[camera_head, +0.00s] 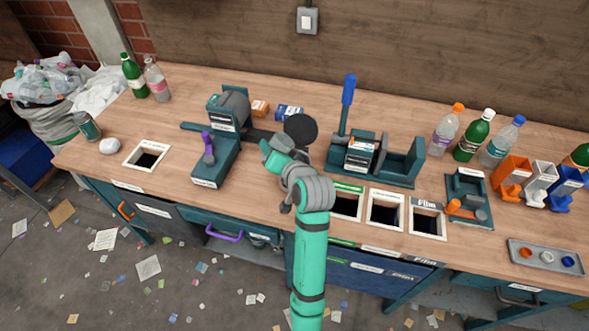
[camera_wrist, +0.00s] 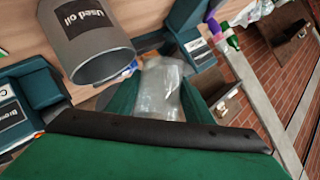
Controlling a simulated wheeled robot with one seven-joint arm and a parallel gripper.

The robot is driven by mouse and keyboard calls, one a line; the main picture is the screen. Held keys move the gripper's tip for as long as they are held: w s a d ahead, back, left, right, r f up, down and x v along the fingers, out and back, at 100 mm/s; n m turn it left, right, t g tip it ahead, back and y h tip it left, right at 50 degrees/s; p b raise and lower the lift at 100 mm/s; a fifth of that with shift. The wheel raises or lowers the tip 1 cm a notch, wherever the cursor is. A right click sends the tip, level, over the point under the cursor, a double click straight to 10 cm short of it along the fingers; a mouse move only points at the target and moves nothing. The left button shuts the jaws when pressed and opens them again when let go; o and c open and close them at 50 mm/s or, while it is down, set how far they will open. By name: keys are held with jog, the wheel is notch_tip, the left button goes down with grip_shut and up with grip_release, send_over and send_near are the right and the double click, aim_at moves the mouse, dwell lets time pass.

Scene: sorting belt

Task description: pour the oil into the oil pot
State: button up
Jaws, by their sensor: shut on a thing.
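In the head view my arm hides the held container.
A teal stand with a purple lever (camera_head: 208,150) is left of my arm. A teal press with a blue handle (camera_head: 348,90) is to its right. Several bottles stand at the back right and two at the back left. Openings are cut along the worktop's (camera_head: 110,160) front.

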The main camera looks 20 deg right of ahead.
jog(key=a+n, duration=0.1)
jog(key=a+f+h+b, duration=0.1)
jog(key=a+n, duration=0.1)
jog(key=shift+w+f+n+h+b, duration=0.15)
jog(key=shift+f+n+h+b, duration=0.15)
jog(key=a+f+n+h+b, duration=0.2)
jog(key=shift+w+a+f+n, duration=0.15)
jog(key=shift+w+f+n, duration=0.05)
jog(key=shift+f+n, duration=0.2)
dwell(0.6)
